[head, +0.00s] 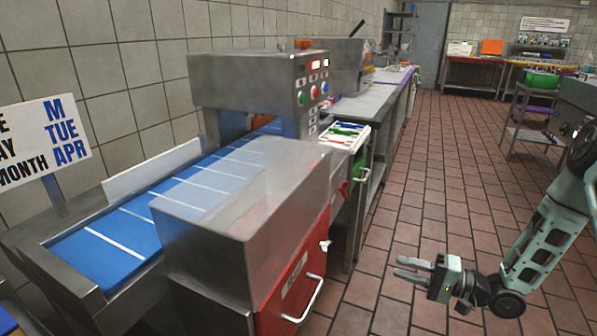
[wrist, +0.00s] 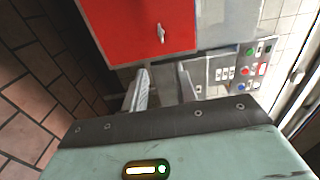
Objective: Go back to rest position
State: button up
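My gripper (head: 407,268) is at the lower right of the head view, on the end of my pale green arm, above the tiled floor. Its two fingers point left, toward the machine's red cabinet. In the wrist view the fingers of my gripper (wrist: 160,88) stand apart with a gap between them, and nothing is held. The red cabinet door (wrist: 140,28) with a small silver latch fills the top of the wrist view. The gripper appears clear of the machine in the head view.
A conveyor machine with a blue belt (head: 105,252) and a metal hopper (head: 245,215) stands at left. Its red cabinet (head: 290,285) has a bar handle. A steel counter (head: 375,98) runs behind it. A cart (head: 533,115) stands at right. The tiled floor (head: 420,170) between is clear.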

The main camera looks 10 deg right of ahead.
jog(key=w+a+r+n+g+h, duration=0.2)
jog(key=a+r+n+h, duration=0.15)
jog(key=a+h, duration=0.2)
jog(key=w+a+r+n+g+h, duration=0.3)
jog(key=a+n+h, duration=0.15)
jog(key=a, duration=0.25)
jog(key=s+a+r+n+g+h, duration=0.1)
jog(key=s+a+r+n+g, duration=0.2)
jog(key=s, duration=0.6)
jog(key=s+a+r+n+g+h, duration=0.1)
jog(key=s+a+r+h, duration=0.2)
jog(key=s, duration=0.6)
jog(key=s+a+r+n+g, duration=0.1)
jog(key=s+a+r+n, duration=0.3)
jog(key=s, duration=0.5)
notch_tip(320, 180, up, 14)
jog(key=s+d+m+p, duration=0.1)
jog(key=p, duration=1.1)
jog(key=shift+s+d+g+p, duration=0.15)
jog(key=shift+g+p, duration=0.15)
jog(key=shift+p, duration=0.05)
jog(key=shift+o, duration=0.2)
jog(key=shift+f, duration=0.2)
